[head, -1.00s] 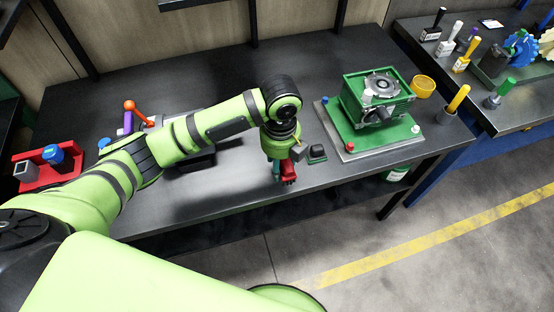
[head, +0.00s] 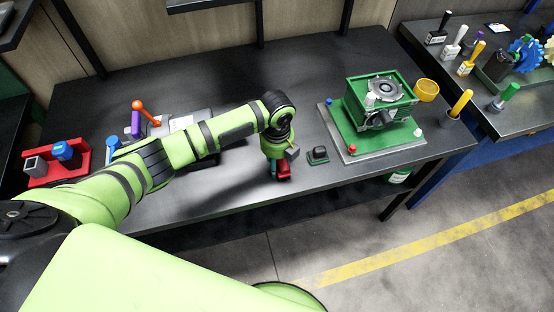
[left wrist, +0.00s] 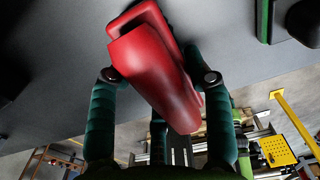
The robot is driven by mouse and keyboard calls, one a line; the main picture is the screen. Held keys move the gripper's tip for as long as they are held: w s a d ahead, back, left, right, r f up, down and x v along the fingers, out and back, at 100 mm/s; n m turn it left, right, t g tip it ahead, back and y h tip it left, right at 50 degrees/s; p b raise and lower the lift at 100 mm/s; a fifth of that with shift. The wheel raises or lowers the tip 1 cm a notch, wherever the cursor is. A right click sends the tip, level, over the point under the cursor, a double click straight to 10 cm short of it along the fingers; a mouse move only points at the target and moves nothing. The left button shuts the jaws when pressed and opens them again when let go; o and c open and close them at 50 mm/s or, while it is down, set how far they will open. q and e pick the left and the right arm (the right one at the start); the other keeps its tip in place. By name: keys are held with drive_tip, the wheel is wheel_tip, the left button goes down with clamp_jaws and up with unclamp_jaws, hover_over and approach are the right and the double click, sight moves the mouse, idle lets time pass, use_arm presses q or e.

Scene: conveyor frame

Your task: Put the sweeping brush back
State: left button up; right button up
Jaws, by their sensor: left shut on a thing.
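A red, smooth, rounded thing, seemingly the sweeping brush (left wrist: 155,65), fills the middle of the left wrist view. Its bristles do not show there. In the head view only a small red part (head: 284,172) of it shows, under the wrist. My left gripper (head: 280,167) points down near the front edge of the workbench, its green fingers shut around the red thing. The fingers also show on both sides of it in the left wrist view (left wrist: 157,78). I cannot tell whether the red thing touches the bench top. My right gripper is not in view.
A small black block (head: 318,155) stands just right of my gripper. A red holder (head: 44,178) is at the left. The bench (head: 330,62) is bare at the back middle.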

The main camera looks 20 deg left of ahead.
use_arm(q)
drive_tip(key=shift+f, duration=0.2)
drive_tip(key=o, duration=1.1)
wheel_tip(320, 180, up, 12)
drive_tip(key=shift+r+b, duration=0.2)
drive_tip(key=shift+b, duration=0.35)
